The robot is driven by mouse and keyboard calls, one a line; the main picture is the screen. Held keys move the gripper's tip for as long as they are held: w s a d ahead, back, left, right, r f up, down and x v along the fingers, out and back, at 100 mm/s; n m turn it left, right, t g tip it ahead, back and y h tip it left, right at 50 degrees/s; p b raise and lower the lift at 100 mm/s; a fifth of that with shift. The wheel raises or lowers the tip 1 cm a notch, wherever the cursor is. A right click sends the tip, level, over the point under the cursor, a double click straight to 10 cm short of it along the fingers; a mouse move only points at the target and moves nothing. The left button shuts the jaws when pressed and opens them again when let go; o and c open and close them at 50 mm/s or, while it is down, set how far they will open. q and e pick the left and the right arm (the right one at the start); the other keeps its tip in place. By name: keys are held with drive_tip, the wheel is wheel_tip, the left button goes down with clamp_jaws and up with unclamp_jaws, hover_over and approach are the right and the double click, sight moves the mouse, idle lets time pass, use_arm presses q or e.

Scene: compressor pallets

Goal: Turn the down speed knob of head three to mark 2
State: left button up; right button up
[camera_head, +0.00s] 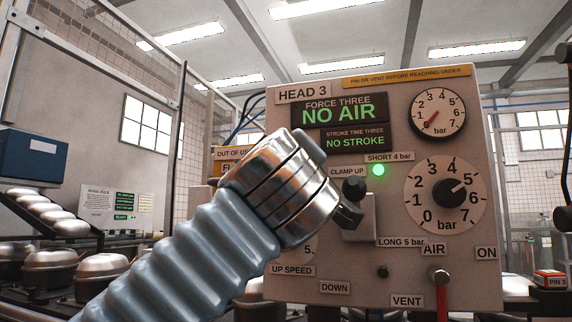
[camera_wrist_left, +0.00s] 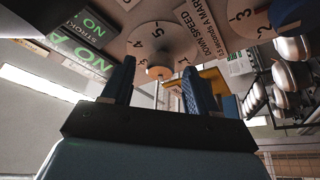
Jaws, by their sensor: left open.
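The down speed dial (camera_wrist_left: 178,42) of head three shows in the left wrist view as a pale disc with several marks, beside its DOWN SPEED label (camera_wrist_left: 201,30). Its knob (camera_wrist_left: 158,72) stands at the lower part of the disc, between and beyond the fingertips of my left gripper (camera_wrist_left: 156,76). The gripper is open, one finger on each side of the knob. I cannot tell whether they touch it or which mark it points at. In the head view my left arm covers this dial on the HEAD 3 panel (camera_head: 390,150). My right gripper is not in view.
The panel carries a pressure gauge (camera_head: 437,112), a bar dial with a dark knob (camera_head: 459,193), a CLAMP UP control (camera_head: 354,188) and a red AIR lever (camera_head: 441,297). Another numbered dial (camera_wrist_left: 240,20) sits beside the down speed dial. Compressors (camera_head: 52,268) stand at left.

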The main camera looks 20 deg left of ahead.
use_arm(q)
drive_tip(key=b+v, duration=0.2)
drive_tip(key=v, duration=1.1)
drive_tip(key=shift+a, duration=0.1)
